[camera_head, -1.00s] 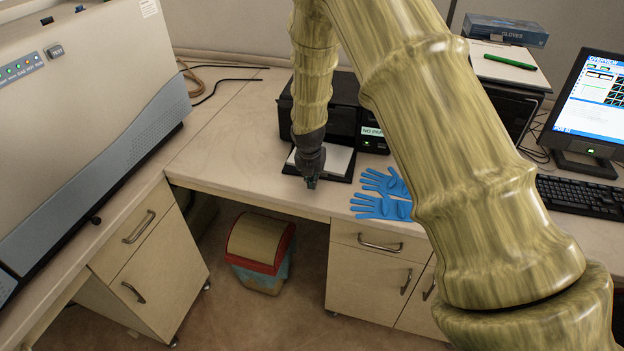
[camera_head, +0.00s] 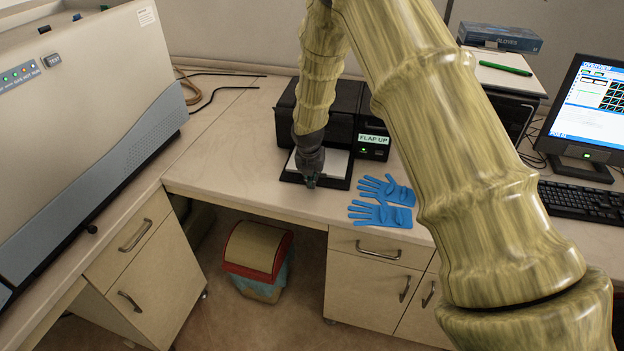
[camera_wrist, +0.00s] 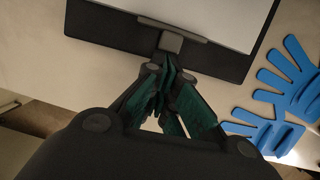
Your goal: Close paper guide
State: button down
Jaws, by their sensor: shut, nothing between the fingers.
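The black printer (camera_head: 345,99) stands on the bench, its tray (camera_head: 338,183) at the front with white paper (camera_head: 336,162) on it. In the wrist view the paper (camera_wrist: 225,12) lies on the black tray (camera_wrist: 108,32). A grey bar with a square tab (camera_wrist: 171,42), apparently the paper guide, sits at the paper's near edge. My gripper (camera_head: 311,184) is at the tray's front edge. In the wrist view my gripper (camera_wrist: 168,68) is shut and empty, its tips just below the tab. I cannot tell whether they touch it. My wrist hides part of the tray in the head view.
Blue gloves (camera_head: 380,214) lie just right of the tray. The printer's small display (camera_head: 373,139) reads "FLAP UP". A large grey instrument (camera_head: 80,120) stands at the left; a monitor (camera_head: 590,105) and keyboard (camera_head: 580,198) are at the right. Bench left of the printer is clear.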

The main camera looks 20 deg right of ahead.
jog(key=shift+s+a+r, duration=0.1)
jog(key=shift+s+a, duration=0.15)
jog(key=shift+s, duration=0.1)
jog(key=s, duration=0.1)
jog(key=s+a+p, duration=0.1)
jog(key=shift+s+a, duration=0.25)
jog(key=shift+s, duration=0.05)
jog(key=shift+b+v, duration=0.65)
jog(key=shift+v, duration=0.35)
jog(key=shift+b+v, duration=0.35)
jog(key=shift+v, duration=0.45)
jog(key=shift+d+b+v, duration=0.35)
jog(key=shift+b+v, duration=0.5)
jog(key=shift+v, duration=2.2)
jog(key=s+a+f+m+g+y, duration=0.1)
jog(key=s+a+f+m+y, duration=0.1)
jog(key=s+f+m, duration=1.5)
jog(key=s+d+f+m, duration=0.1)
jog(key=s+f+m, duration=0.3)
jog(key=s, duration=0.6)
jog(key=s+d+f+m+g+b, duration=0.1)
jog(key=s+f+m, duration=0.4)
jog(key=s, duration=0.5)
jog(key=s+d+f+m+b, duration=0.1)
jog(key=s+f+m, duration=0.3)
jog(key=s+f, duration=0.4)
jog(key=shift+s+m+h, duration=0.3)
jog(key=shift+s, duration=0.8)
